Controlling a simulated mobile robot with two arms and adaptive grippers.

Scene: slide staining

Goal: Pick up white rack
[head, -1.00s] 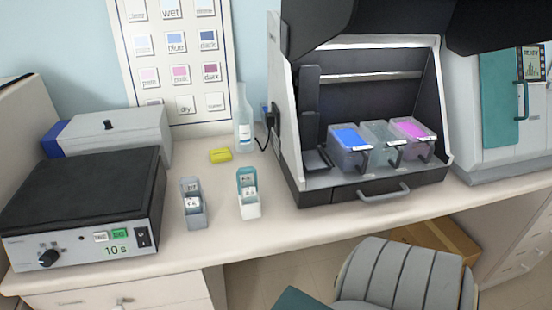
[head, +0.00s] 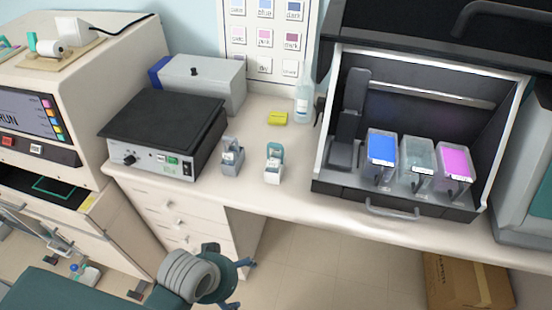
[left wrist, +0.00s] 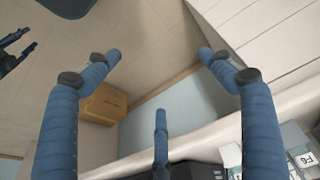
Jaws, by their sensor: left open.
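The white rack (head: 273,172) stands upright on the counter, white in front with a teal back part and labelled slides inside. A grey rack (head: 231,157) stands just left of it. My left gripper (head: 240,281) is open and empty, below and in front of the counter edge, apart from both racks. In the left wrist view its blue fingers (left wrist: 158,60) are spread with nothing between them. Labelled rack parts (left wrist: 298,150) show at that view's lower right corner. Dark prongs (left wrist: 15,48) at its upper left look like my right gripper, cut off by the edge.
A black-topped heater box (head: 165,125) is left of the racks. A yellow block (head: 277,118) and a bottle (head: 304,104) are behind. A staining station with blue (head: 382,148), clear and pink tubs is to the right. Counter in front of the racks is clear.

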